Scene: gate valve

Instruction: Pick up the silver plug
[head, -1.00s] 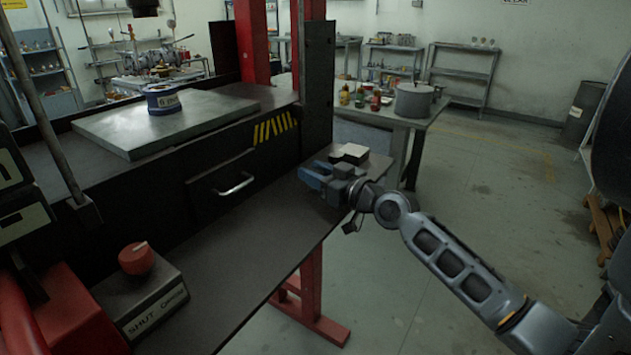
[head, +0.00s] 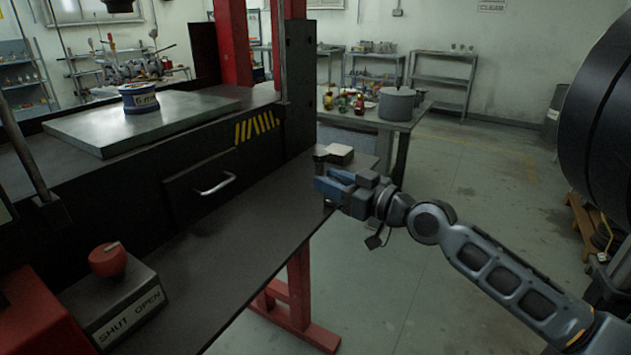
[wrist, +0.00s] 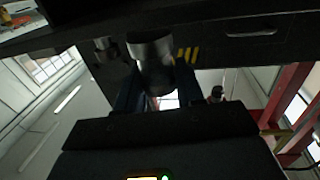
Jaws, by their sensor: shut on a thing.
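A drawer handle (head: 216,186) sticks out of the dark front. A red knob (head: 107,260) stands on a "SHUT OPEN" box. A blue-and-white ring (head: 138,98) sits on a metal plate (head: 150,122).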

